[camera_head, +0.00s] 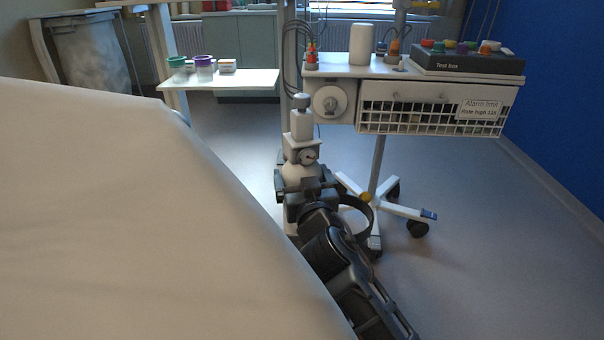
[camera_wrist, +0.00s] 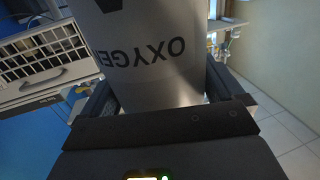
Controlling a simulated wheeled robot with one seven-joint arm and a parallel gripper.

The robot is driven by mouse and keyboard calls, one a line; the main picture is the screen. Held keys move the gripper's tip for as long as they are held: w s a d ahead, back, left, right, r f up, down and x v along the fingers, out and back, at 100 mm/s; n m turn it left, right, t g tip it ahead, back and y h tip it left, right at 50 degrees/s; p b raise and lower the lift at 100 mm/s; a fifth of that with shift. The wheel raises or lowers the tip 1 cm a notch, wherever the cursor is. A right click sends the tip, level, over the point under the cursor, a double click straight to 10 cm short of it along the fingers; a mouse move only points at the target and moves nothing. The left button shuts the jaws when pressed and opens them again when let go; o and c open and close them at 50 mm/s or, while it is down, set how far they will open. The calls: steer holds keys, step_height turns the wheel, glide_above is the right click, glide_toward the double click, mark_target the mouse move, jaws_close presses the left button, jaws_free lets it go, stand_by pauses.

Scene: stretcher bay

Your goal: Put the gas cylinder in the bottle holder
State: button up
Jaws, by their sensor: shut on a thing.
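The gas cylinder (camera_head: 299,172) is pale and upright, with a white valve top and a round gauge. Its grey-white side with the word OXYGEN fills the middle of the wrist view (camera_wrist: 155,75). My gripper (camera_head: 303,188) is shut around the cylinder's body, with a dark finger on each side in the wrist view (camera_wrist: 160,100). A black ring with a yellow knob, which looks like the bottle holder (camera_head: 369,214), shows just right of my gripper. My arm hides part of the ring, and the cylinder's lower end is mostly hidden. The cylinder looks outside the ring.
A wheeled stand (camera_head: 418,212) with a basket (camera_head: 430,112) and a shelf top is behind the holder. A sheet-covered stretcher (camera_head: 130,200) fills the left. A small table (camera_head: 235,82) with tubs stands behind. Floor at the right (camera_head: 490,240) is clear.

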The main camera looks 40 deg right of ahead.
steer(key=shift+f+b, duration=0.95)
steer(key=shift+f, duration=1.25)
steer(key=shift+f+b, duration=0.65)
steer(key=shift+b, duration=0.2)
steer(key=o, duration=1.7)
steer(key=shift+f, duration=0.2)
steer(key=v, duration=0.4)
steer(key=r+v, duration=0.1)
steer(key=v, duration=0.7)
steer(key=shift+s+r, duration=0.1)
steer(key=shift+r, duration=0.05)
